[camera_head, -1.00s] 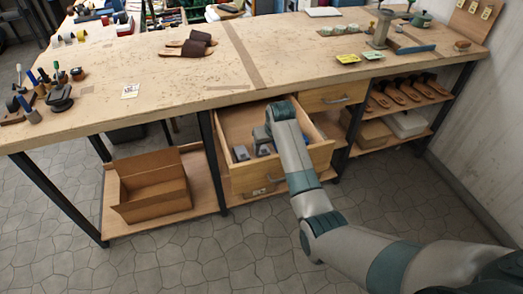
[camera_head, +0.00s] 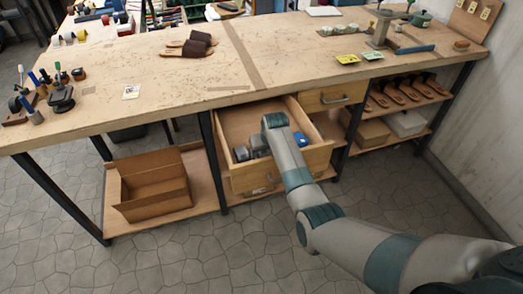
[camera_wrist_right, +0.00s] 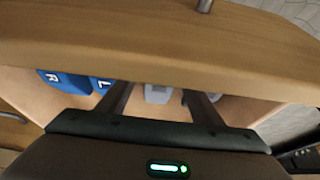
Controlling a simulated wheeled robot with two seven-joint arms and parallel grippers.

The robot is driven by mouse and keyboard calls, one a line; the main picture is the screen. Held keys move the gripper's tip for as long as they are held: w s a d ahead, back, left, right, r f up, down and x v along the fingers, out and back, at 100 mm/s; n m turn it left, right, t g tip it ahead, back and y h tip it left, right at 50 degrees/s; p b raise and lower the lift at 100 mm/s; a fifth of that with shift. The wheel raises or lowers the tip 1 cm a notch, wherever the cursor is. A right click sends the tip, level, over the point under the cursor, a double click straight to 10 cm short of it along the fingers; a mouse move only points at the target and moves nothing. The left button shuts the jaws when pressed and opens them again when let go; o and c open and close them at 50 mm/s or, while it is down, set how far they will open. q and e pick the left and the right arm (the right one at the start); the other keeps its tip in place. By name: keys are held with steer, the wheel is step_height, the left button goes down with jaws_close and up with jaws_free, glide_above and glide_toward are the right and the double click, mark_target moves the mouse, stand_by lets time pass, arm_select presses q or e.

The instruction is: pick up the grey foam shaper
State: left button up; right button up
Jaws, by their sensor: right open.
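Grey foam pieces lie in the open drawer (camera_head: 238,120). In the head view one grey piece (camera_head: 241,153) is at the drawer's front left, with another grey shape (camera_head: 258,144) beside it, partly covered by my wrist. In the right wrist view a light grey piece (camera_wrist_right: 158,93) shows between the fingers of my right gripper (camera_wrist_right: 158,90). A second grey piece (camera_wrist_right: 214,97) is by the right finger. My right gripper is open, pointing down into the drawer; its fingertips are partly hidden, and contact cannot be told. My left gripper is not in view.
Blue pieces marked R (camera_wrist_right: 62,80) and L (camera_wrist_right: 101,84) lie in the drawer on the other side; blue also shows in the head view (camera_head: 301,139). The drawer's front panel (camera_wrist_right: 160,45) stands close to my fingers. The workbench top (camera_head: 180,75) overhangs behind.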

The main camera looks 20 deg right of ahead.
stand_by(0.3)
steer(key=c, duration=1.1)
steer(key=shift+r, duration=0.15)
step_height(320, 180, up, 9)
steer(key=shift+f+b, duration=0.15)
steer(key=shift+b, duration=1.05)
steer(key=shift+r, duration=0.55)
